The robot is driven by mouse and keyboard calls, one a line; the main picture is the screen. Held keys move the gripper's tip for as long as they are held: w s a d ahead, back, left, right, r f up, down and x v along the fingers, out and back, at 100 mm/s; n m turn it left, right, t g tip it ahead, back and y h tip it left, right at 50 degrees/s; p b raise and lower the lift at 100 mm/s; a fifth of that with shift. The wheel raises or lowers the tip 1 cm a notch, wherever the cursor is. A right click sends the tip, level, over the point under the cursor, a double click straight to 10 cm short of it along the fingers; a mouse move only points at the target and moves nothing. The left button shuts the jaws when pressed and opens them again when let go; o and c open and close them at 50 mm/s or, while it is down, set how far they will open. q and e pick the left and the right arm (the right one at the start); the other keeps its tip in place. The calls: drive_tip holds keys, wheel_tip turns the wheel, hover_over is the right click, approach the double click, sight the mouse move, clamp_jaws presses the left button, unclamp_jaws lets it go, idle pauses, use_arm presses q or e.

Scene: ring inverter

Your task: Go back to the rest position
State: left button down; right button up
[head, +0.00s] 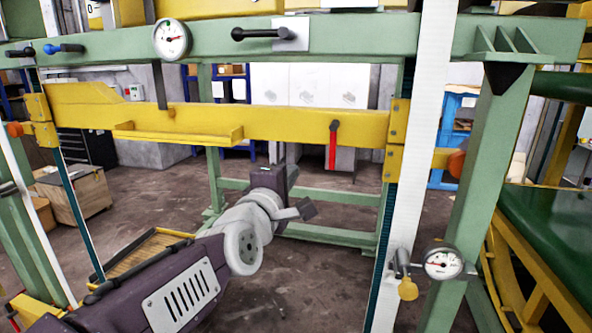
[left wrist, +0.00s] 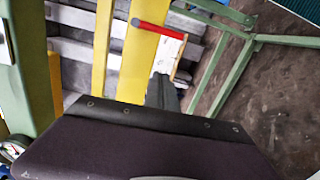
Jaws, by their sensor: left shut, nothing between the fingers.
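My left arm comes in from the lower left of the head view and reaches toward the middle, below the yellow crossbeam (head: 285,122). My left gripper (head: 278,152) is at its far end, small and partly hidden by the wrist. In the left wrist view the grey fingers (left wrist: 163,92) stand close together beyond the dark palm, with nothing between them. The gripper is shut and empty. The red-handled lever (head: 333,145) on the crossbeam is to its right in the head view; its red handle also shows in the left wrist view (left wrist: 157,30). My right gripper is out of view.
A green top beam (head: 350,38) carries a round gauge (head: 172,40) and a black-handled lever (head: 262,34). A white post (head: 412,170) and a second gauge (head: 443,264) stand at right. A wooden crate (head: 75,192) is at left. Open floor (head: 320,275) lies right of my arm.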

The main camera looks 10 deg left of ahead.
use_arm(q)
drive_tip(key=s+a+f+m+g, duration=0.1)
drive_tip(key=f+m+g, duration=0.15)
drive_tip(key=f, duration=0.75)
drive_tip(key=s+a+f+m+g+y, duration=0.15)
drive_tip(key=f+g, duration=0.25)
drive_tip(key=f, duration=0.6)
drive_tip(key=s+a+f+m+g+h, duration=0.1)
drive_tip(key=f+g, duration=0.2)
drive_tip(key=f, duration=0.6)
drive_tip(key=s+f+m+g, duration=0.3)
drive_tip(key=s+f+m, duration=0.3)
drive_tip(key=s, duration=0.3)
drive_tip(key=s+f+m+g, duration=0.4)
drive_tip(key=s+f+m, duration=0.2)
drive_tip(key=s, duration=0.3)
drive_tip(key=shift+a+f+y+p, duration=0.35)
drive_tip(key=shift+f+y, duration=0.1)
